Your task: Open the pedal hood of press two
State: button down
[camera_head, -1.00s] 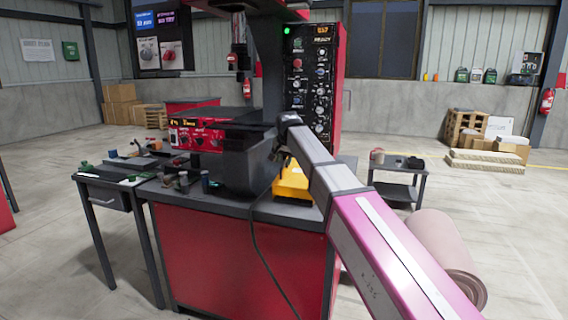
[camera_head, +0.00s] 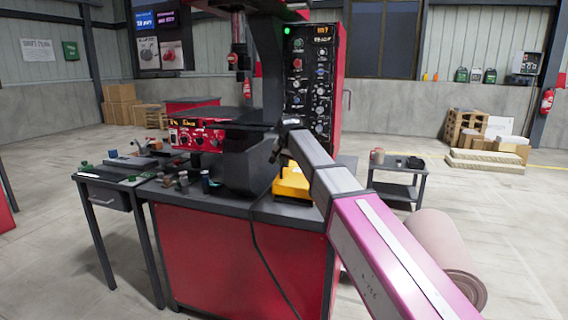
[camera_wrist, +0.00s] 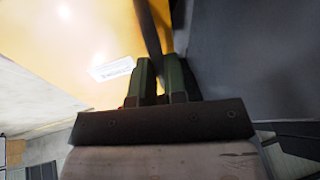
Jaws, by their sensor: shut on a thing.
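The yellow hood (camera_head: 291,184) sits on the dark bench top, right of the grey bowl-like housing (camera_head: 250,168) of the press. My arm reaches over it from the right, and my gripper (camera_head: 276,152) is small and mostly hidden by the wrist in the head view. In the wrist view the yellow hood (camera_wrist: 75,60) fills the left side, with a white label on it. There my gripper (camera_wrist: 160,68) has its green fingers closed around a thin dark bar (camera_wrist: 149,30) beside the yellow face. The bar's join to the hood cannot be made out.
The press's control panel (camera_head: 312,80) stands behind. A cable hangs down the red bench front.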

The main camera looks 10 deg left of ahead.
jog(key=s+d+r+m+t+y, duration=0.1)
jog(key=d+r+y, duration=0.45)
jog(key=d, duration=0.45)
jog(key=d+f+m+y, duration=0.1)
jog(key=d+f+y, duration=0.1)
jog(key=d, duration=0.6)
jog(key=s+d+f+m+t+y, duration=0.1)
jog(key=d+f+m+y, duration=0.1)
jog(key=d, duration=0.7)
jog(key=shift+s+d+f+y, duration=0.25)
jog(key=shift+f+y, duration=0.45)
jog(key=shift+y, duration=0.55)
jog(key=c, duration=1.2)
grip_release()
jog(key=shift+w, duration=0.1)
jog(key=shift+o, duration=0.2)
jog(key=shift+t, duration=0.3)
jog(key=shift+r, duration=0.1)
